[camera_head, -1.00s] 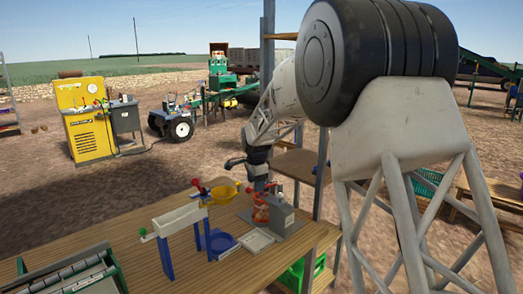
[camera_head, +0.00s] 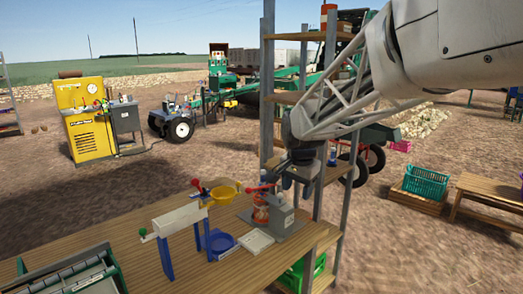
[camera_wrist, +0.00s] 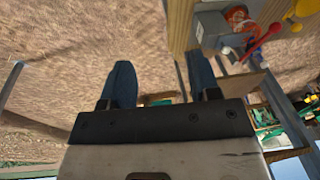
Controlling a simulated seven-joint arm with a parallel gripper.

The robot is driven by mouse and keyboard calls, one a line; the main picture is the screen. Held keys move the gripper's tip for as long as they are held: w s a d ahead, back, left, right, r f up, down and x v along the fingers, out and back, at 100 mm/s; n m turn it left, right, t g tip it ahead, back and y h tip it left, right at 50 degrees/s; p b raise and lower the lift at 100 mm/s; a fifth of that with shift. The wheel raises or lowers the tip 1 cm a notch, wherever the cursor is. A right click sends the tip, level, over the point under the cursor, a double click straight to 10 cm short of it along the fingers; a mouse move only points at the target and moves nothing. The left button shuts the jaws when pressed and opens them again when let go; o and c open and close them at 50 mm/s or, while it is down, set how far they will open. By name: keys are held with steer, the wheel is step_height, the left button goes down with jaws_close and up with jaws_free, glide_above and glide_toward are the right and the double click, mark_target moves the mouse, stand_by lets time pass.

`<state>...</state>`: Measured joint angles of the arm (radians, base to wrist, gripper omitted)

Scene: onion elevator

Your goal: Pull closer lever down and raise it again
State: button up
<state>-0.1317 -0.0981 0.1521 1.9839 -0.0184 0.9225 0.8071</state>
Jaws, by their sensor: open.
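A red-handled lever (camera_head: 259,188) sticks out to the left from the top of a grey device (camera_head: 283,218) with an orange part (camera_head: 261,208), at the workbench's right end. The wrist view also shows this lever (camera_wrist: 263,42), upper right. My gripper (camera_head: 292,180) is above and right of the grey device, apart from both levers. In the wrist view my gripper (camera_wrist: 161,83) has its fingers spread with nothing between.
A shelf rack with an upright post (camera_head: 266,100) stands close behind my gripper.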

steer(key=s+d+f+n, duration=0.1)
steer(key=s+d+n, duration=0.1)
steer(key=s, duration=0.9)
steer(key=s+d+f+n, duration=0.2)
steer(key=s+d+n, duration=0.1)
steer(key=s, duration=0.9)
steer(key=s+d+f+n, duration=0.1)
steer(key=s+d+n, duration=0.1)
steer(key=s, duration=0.9)
steer(key=shift+s+d+f+t, duration=0.2)
steer(key=shift+s+d+t, duration=0.1)
steer(key=shift+d, duration=0.5)
steer(key=shift+w, duration=0.15)
